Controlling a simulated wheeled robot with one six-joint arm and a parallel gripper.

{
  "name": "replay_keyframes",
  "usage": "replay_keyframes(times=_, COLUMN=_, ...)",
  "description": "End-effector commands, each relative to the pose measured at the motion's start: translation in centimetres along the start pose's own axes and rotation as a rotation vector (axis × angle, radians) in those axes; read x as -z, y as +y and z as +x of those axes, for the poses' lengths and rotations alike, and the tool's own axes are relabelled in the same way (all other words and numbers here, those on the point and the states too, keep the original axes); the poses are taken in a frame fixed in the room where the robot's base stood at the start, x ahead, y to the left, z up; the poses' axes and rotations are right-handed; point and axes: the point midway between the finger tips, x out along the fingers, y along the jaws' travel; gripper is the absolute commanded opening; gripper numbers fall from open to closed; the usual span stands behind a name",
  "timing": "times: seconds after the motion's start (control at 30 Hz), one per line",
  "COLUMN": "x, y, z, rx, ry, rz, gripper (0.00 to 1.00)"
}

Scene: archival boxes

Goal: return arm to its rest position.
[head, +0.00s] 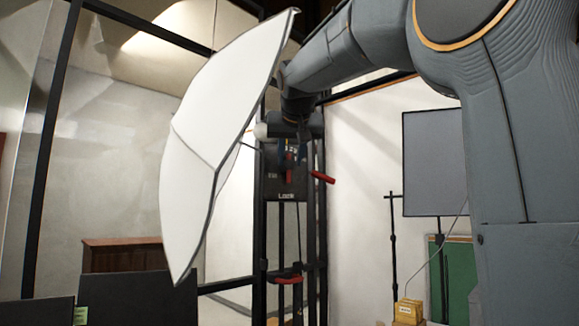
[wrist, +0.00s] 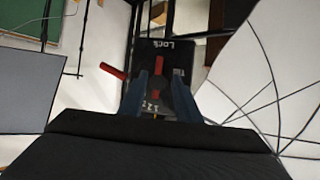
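My arm reaches from the upper right of the head view toward a black lock panel (head: 287,187) lettered "Lock". My gripper (head: 291,158) is in front of the panel's upper part, pointing at it. In the wrist view its two blue fingers (wrist: 160,85) stand apart, with the panel (wrist: 165,50) behind them. A red piece (wrist: 181,95) on the panel shows between the fingers. I cannot tell how far it is from them, and nothing appears held. A red handle (head: 323,177) sticks out to the right of the panel.
A white umbrella (head: 205,150) stands close left of my gripper and forearm. A grey panel (head: 433,160) and a thin black stand (head: 393,250) are to the right. Another red handle (head: 288,280) is lower on the dark frame. A yellow box (head: 408,311) sits low right.

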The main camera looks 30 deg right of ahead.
Motion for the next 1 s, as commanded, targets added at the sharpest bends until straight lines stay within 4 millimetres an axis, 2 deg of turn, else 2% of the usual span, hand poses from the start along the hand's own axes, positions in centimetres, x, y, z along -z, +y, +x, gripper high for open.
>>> replay_keyframes(times=0.47, x=0.0, y=0.0, z=-0.1, rx=0.0, ry=0.0, rz=0.0, gripper=0.3)
replay_keyframes(times=0.57, x=-0.7, y=-0.2, z=0.5, rx=0.003, ry=-0.012, rz=-0.005, gripper=0.3)
replay_keyframes(times=0.67, x=-3.4, y=-0.9, z=2.2, rx=0.014, ry=-0.057, rz=-0.021, gripper=0.3)
replay_keyframes(times=0.77, x=-8.3, y=-2.1, z=4.9, rx=0.034, ry=-0.134, rz=-0.049, gripper=0.3)
replay_keyframes(times=0.9, x=-17.3, y=-3.9, z=8.5, rx=0.068, ry=-0.264, rz=-0.096, gripper=0.3)
replay_keyframes(times=0.97, x=-21.3, y=-4.6, z=9.6, rx=0.082, ry=-0.32, rz=-0.115, gripper=0.3)
replay_keyframes(times=1.0, x=-24.0, y=-5.0, z=10.2, rx=0.092, ry=-0.356, rz=-0.127, gripper=0.3)
